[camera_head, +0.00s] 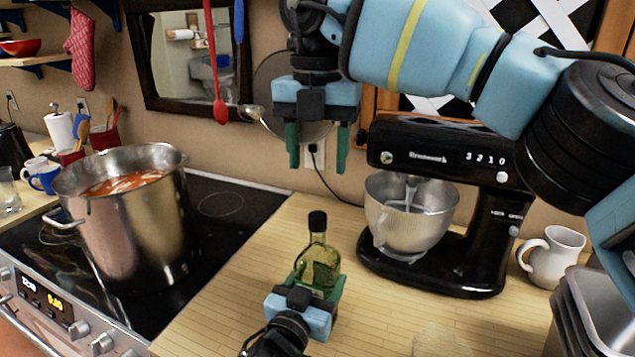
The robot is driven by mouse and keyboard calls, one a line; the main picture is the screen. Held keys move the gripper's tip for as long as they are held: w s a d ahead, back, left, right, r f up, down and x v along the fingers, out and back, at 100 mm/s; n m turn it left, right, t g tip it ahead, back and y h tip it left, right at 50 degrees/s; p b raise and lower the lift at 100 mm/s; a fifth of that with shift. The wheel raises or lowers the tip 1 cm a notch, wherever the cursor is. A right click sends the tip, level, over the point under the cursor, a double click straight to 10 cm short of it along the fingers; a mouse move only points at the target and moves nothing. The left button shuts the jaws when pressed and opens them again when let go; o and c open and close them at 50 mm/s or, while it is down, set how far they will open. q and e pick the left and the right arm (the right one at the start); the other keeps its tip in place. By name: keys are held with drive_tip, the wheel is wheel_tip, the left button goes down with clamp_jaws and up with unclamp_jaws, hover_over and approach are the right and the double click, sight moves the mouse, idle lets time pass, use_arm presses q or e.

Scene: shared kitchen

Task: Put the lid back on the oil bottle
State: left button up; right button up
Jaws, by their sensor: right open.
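The oil bottle (320,263) is small, of greenish-yellow glass, and stands upright near the front of the wooden counter. The black lid (317,221) sits on top of its neck; how firmly it is seated cannot be told. My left gripper (318,277) comes in from the bottom and has its green fingers on both sides of the bottle's lower body, shut on it. The bottle's base is hidden by this gripper. My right gripper (317,160) is above the bottle, pointing down. Its green fingers are apart, with nothing between them.
A steel pot (140,235) of red soup stands on the black stove (222,230) at the left. A black stand mixer (485,215) with a steel bowl (405,215) is right of the bottle. A white jug (553,257) and metal containers (590,310) are at the far right.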

drive_tip(key=shift+r, duration=1.1)
use_arm(q)
drive_tip(key=o, duration=2)
drive_tip(key=shift+c, duration=0.2)
drive_tip(key=v, duration=0.8)
drive_tip(key=shift+b, duration=0.3)
use_arm(e)
drive_tip(key=shift+w+f, duration=0.2)
drive_tip(key=shift+f, duration=0.35)
drive_tip(key=shift+w+f, duration=0.15)
drive_tip(key=shift+f, duration=0.35)
use_arm(q)
drive_tip(key=shift+w, duration=0.1)
